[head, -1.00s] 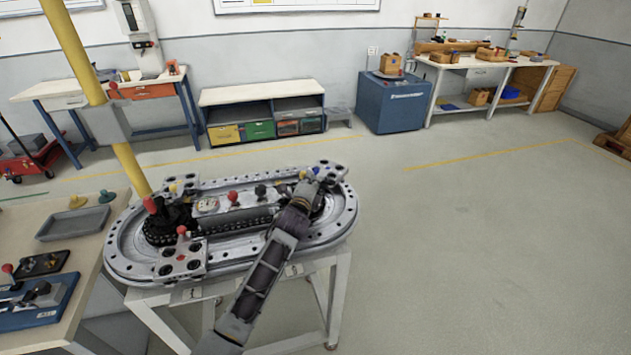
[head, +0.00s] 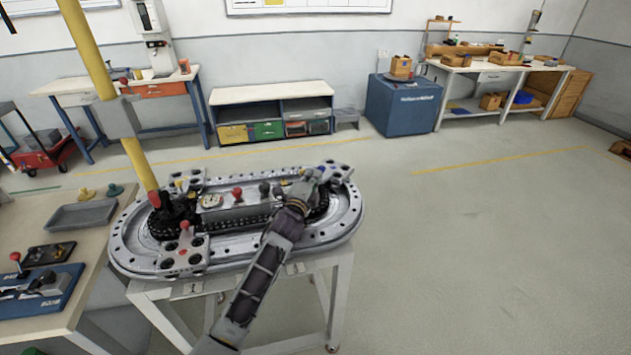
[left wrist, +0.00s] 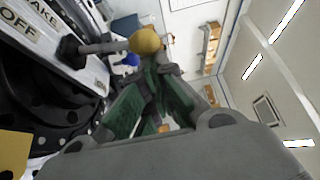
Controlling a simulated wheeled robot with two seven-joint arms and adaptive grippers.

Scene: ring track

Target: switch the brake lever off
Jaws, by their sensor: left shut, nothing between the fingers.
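The brake lever shows in the left wrist view as a dark shaft (left wrist: 100,47) ending in a round yellow knob (left wrist: 145,41). It sticks out from a white plate whose label reads "OFF" (left wrist: 18,33). My left gripper (left wrist: 162,70) is shut and empty, its fingertips close to the knob; I cannot tell whether they touch it. In the head view my left gripper (head: 314,177) is over the right part of the ring track (head: 130,255). The brake lever cannot be made out there, with the gripper and wrist covering that area. My right gripper is out of view.
A red-knobbed lever (head: 237,193) and a black-knobbed lever (head: 264,188) stand on the track's middle box. A yellow pole (head: 138,160) rises at its left. A side table with a grey tray (head: 80,216) is at the left. The floor to the right is clear.

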